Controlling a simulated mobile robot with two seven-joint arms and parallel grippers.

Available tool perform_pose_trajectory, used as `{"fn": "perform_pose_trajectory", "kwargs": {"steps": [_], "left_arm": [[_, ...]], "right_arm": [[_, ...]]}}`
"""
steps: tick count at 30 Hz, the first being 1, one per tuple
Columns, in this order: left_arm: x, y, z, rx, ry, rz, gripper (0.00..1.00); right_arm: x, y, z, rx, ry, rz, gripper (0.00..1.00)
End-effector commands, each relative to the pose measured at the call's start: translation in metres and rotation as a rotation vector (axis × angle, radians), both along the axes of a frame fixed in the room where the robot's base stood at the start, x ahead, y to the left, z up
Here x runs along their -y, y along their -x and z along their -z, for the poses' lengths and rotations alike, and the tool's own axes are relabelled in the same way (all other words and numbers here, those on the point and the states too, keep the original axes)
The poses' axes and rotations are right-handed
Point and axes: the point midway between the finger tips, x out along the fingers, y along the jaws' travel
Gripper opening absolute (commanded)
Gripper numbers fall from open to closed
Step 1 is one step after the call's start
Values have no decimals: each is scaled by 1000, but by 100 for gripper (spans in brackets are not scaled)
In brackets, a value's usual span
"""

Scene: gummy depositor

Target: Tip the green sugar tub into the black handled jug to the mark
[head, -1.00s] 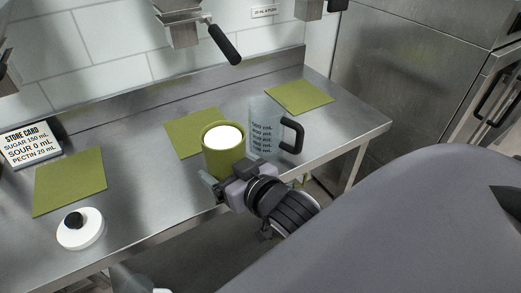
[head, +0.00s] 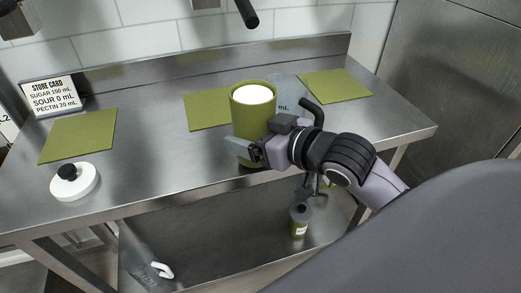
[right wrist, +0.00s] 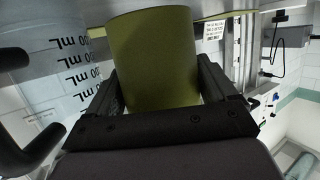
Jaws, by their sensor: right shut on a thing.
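The green sugar tub (head: 254,124) is upright near the table's front edge, with white contents (head: 255,95) level near its rim. My right gripper (head: 258,150) is shut on its side. In the right wrist view the tub (right wrist: 152,60) sits between the two fingers. The clear jug (head: 287,92) stands just behind and right of the tub, mostly hidden by tub and gripper. Its black handle (head: 309,107) points right. In the right wrist view the jug's mL marks (right wrist: 75,65) show at the left, not fully readable. My left gripper is not in view.
A store card (head: 54,95) reads sugar 150 mL, sour 0 mL, pectin 20 mL. Green mats lie left (head: 78,137), middle (head: 205,110) and right (head: 334,86). A white lid with black knob (head: 75,183) lies front left.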

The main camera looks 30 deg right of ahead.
Motion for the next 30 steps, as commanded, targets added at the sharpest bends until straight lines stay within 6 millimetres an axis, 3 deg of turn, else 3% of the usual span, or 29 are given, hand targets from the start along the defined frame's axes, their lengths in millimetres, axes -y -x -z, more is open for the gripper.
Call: {"fn": "perform_pose_trajectory", "kwargs": {"steps": [1, 10, 19, 27, 30], "left_arm": [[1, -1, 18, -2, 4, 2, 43], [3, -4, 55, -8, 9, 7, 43], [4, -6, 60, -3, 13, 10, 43], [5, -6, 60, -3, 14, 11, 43], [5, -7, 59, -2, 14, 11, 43]], "right_arm": [[3, -1, 6, 14, 12, -33, 30], [4, 8, 0, 10, 7, -213, 30], [2, 16, -8, -4, -25, -273, 30], [5, 14, -15, -96, -238, -272, 30], [5, 15, -15, -95, -228, -273, 30]]}}
